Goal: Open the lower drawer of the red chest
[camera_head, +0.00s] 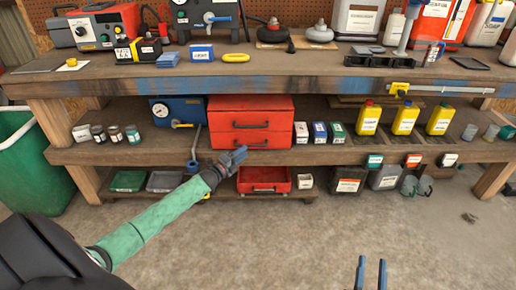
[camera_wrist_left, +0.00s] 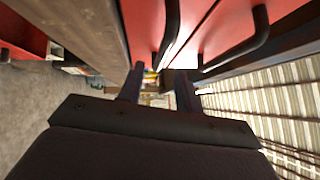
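The red chest (camera_head: 222,112) stands on the middle shelf, with two drawers that look closed. The lower drawer's dark handle (camera_head: 244,146) is partly behind my left gripper (camera_head: 239,154). In the left wrist view this handle (camera_wrist_left: 168,36) is the left one of two, beside the wooden shelf edge, and the upper drawer's handle (camera_wrist_left: 247,42) is to its right. My left gripper (camera_wrist_left: 160,85) is open, its fingers apart and empty close to the lower handle; I cannot tell if they touch it. My right gripper (camera_head: 370,274) is open and empty, low over the floor, far from the chest.
Small boxes (camera_head: 319,131) and yellow bottles (camera_head: 404,119) stand right of the chest. A blue device (camera_head: 178,111) stands left of it. A red drawer box (camera_head: 264,179) sits below the shelf. The wooden shelf edge (camera_head: 340,155) runs just under the chest. The floor in front is clear.

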